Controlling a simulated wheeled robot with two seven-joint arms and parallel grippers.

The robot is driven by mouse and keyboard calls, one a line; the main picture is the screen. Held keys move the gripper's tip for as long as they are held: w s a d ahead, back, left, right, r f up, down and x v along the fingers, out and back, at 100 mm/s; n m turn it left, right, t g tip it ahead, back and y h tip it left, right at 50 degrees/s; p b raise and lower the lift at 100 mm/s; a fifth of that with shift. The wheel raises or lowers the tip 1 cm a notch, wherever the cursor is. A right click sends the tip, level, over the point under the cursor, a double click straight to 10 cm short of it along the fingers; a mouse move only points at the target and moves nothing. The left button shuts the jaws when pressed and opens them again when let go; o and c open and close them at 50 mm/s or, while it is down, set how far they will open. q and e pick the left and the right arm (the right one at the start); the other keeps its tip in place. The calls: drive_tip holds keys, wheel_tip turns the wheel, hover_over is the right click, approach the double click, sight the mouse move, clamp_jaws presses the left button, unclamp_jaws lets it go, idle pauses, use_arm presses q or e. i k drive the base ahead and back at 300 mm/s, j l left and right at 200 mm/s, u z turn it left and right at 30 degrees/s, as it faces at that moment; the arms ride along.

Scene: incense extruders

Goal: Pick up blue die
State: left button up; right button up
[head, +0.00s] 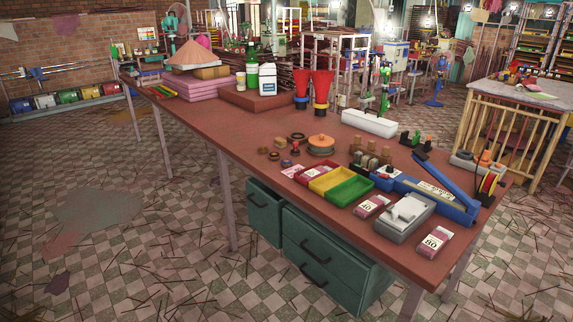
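I cannot make out a clearly blue die. Several small dark, ring-like pieces (298,136) lie in a loose group on the brown workbench (215,125), left of a round orange-topped pot (320,141). They look brown or black and are too small to tell their colour surely. Neither of my grippers is in view.
Red, yellow and green bins (349,190) line the bench's front edge, beside a blue lever tool (425,194), a grey tray (404,218) and small labelled boxes (433,241). Red funnels (323,84) and bottles (267,79) stand farther back. The bench's left front is clear.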

sight(286, 162)
drive_tip(key=i+j+z, duration=0.35)
drive_tip(key=i+j, duration=0.85)
drive_tip(key=j, duration=0.15)
